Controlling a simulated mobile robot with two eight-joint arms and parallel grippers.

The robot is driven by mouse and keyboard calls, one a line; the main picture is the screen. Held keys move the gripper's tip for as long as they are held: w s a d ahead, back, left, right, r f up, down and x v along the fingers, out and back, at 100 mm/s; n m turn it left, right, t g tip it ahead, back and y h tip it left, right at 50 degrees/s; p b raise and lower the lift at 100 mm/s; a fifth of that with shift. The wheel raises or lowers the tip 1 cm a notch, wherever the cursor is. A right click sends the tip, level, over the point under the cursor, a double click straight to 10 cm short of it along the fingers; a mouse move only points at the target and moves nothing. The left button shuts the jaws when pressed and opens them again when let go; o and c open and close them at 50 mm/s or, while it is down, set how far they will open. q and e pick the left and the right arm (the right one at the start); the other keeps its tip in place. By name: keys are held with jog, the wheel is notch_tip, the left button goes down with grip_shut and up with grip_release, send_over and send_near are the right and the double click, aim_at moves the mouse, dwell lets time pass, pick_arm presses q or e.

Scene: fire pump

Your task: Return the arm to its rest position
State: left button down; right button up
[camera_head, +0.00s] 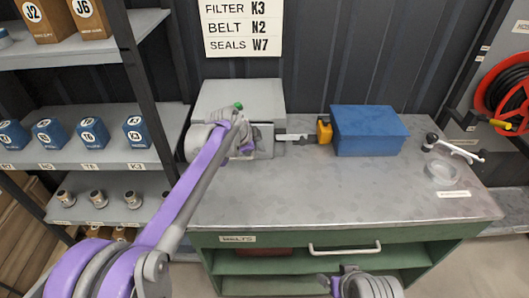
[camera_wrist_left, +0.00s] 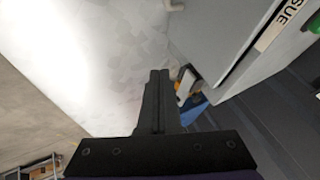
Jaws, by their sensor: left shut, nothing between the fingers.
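My left arm reaches in from the lower left of the head view, up to the grey housing (camera_head: 240,98) on the workbench (camera_head: 300,192). My left gripper (camera_head: 250,146) is at its end, in front of the housing and above the bench top. In the left wrist view the dark fingers (camera_wrist_left: 160,76) are together with nothing between them. The grey housing with a label shows at the upper right there (camera_wrist_left: 240,60), beside the fingers. Part of my right arm shows at the bottom edge of the head view; its fingers cannot be made out.
A clear round dish (camera_head: 441,174) and a metal handled tool (camera_head: 455,148) lie at the bench's right. Shelves with blue boxes (camera_head: 94,132) stand left, close to my arm. The front bench top is clear.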

pick_arm(q)
jog(key=s+a+n+y, duration=0.1)
jog(key=s+a+n, duration=0.45)
jog(key=s, duration=0.55)
jog(key=s+a+n+y, duration=0.1)
jog(key=s+a+n, duration=0.4)
jog(key=s, duration=0.5)
jog(key=s+a+f+n+y, duration=0.1)
jog(key=s+a+f+n, duration=0.2)
jog(key=s, duration=0.5)
jog(key=s+a+f+n+y, duration=0.1)
jog(key=s+a+f+n, duration=0.2)
jog(key=s+f, duration=0.2)
jog(key=s, duration=0.3)
jog(key=shift+s+a+f+y, duration=0.15)
jog(key=shift+s+a+y, duration=0.1)
jog(key=shift+a+y, duration=0.05)
pick_arm(e)
jog(key=shift+s+a, duration=0.1)
jog(key=shift+s, duration=0.1)
